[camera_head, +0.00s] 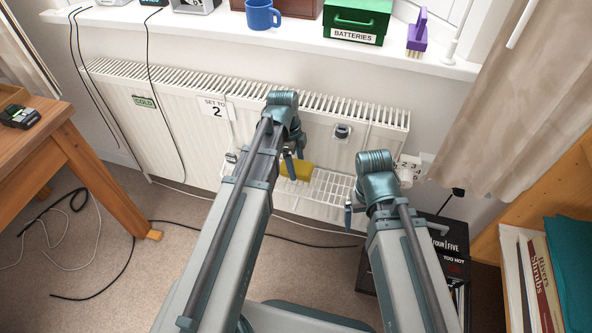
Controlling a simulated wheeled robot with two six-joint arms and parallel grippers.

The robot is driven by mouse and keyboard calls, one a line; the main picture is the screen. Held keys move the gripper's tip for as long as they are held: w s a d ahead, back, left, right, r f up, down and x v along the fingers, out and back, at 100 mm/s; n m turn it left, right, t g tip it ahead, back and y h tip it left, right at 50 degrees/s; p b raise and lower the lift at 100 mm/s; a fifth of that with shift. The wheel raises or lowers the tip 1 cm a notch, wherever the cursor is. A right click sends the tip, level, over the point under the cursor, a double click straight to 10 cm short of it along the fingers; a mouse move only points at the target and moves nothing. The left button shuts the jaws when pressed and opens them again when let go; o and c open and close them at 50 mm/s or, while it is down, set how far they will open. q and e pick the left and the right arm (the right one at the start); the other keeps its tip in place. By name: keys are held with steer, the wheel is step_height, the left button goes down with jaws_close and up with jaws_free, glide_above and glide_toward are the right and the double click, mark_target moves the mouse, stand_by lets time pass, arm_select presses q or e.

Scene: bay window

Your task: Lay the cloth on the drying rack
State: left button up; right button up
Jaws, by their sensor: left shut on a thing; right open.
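The yellow cloth (301,171) is a small folded-looking patch beside my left gripper, partly hidden by it. My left gripper (291,168) is shut on the cloth, over the left part of the drying rack. The drying rack (330,188) is a white wire shelf on the front of the radiator; my arms hide part of it. I cannot tell whether the cloth touches its wires. My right gripper (349,215) is open and empty, by the rack's right front end.
The white radiator (190,122) runs below a windowsill (200,28) holding a blue mug (262,14), a green batteries box (356,20) and a purple brush (417,32). A wooden table (42,130) stands left, a bookshelf (571,178) right. Cables cross the carpet. Dark boxes (447,262) stand by my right arm.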

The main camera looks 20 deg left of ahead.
mark_target(295, 165)
arm_select(q)
step_height(295, 165, down, 4)
steer(key=b, duration=0.3)
steer(key=shift+r, duration=0.35)
steer(key=o, duration=1.1)
steer(key=r+p, duration=0.4)
steer(key=a+r+p, duration=0.1)
steer(key=r+p, duration=0.7)
steer(key=shift+a, duration=0.4)
steer(key=shift+f, duration=0.15)
